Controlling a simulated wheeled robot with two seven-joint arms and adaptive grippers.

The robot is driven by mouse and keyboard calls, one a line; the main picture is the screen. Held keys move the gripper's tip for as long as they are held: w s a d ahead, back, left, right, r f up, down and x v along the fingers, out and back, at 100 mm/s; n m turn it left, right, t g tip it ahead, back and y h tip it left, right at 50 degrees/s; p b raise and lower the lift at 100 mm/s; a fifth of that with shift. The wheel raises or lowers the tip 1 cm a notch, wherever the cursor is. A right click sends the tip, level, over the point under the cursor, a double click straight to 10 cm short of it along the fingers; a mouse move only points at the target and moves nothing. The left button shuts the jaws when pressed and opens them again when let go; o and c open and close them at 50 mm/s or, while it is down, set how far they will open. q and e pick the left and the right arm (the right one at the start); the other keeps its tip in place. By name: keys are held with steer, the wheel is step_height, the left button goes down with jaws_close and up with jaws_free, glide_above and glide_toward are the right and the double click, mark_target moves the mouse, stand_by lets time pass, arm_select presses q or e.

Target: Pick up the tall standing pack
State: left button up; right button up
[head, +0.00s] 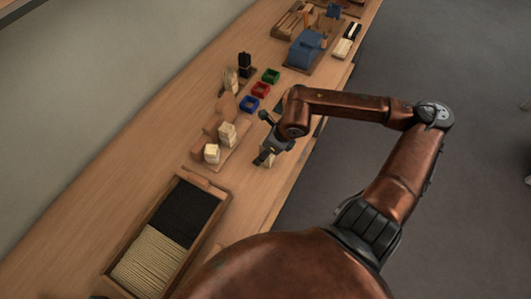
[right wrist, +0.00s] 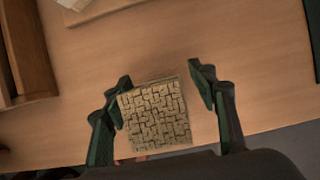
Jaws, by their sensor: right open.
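A pale pack (right wrist: 156,120) with a patterned, blocky top face stands in the right wrist view, seen from above. My right gripper (right wrist: 159,80) is open, with one finger on each side of the pack. A gap shows beside the right finger; the left finger is very close to the pack, and I cannot tell if it touches. In the head view my right gripper (head: 262,139) is low over the bench's right edge, and a small pale part of the pack (head: 269,162) shows beneath it, mostly hidden. My left gripper is not in view.
The wooden bench (head: 140,150) runs diagonally. A tray with black and cream bristles (head: 224,212) lies in front. Pale packs on a wooden stand (head: 227,134) are left of the gripper. Red (head: 260,89), green (head: 271,75) and blue (head: 249,104) bins stand behind.

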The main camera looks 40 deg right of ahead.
steer(key=shift+w+f, duration=0.25)
steer(key=shift+f, duration=0.4)
steer(key=shift+r, duration=0.1)
steer(key=shift+c, duration=0.5)
steer(key=c, duration=1.2)
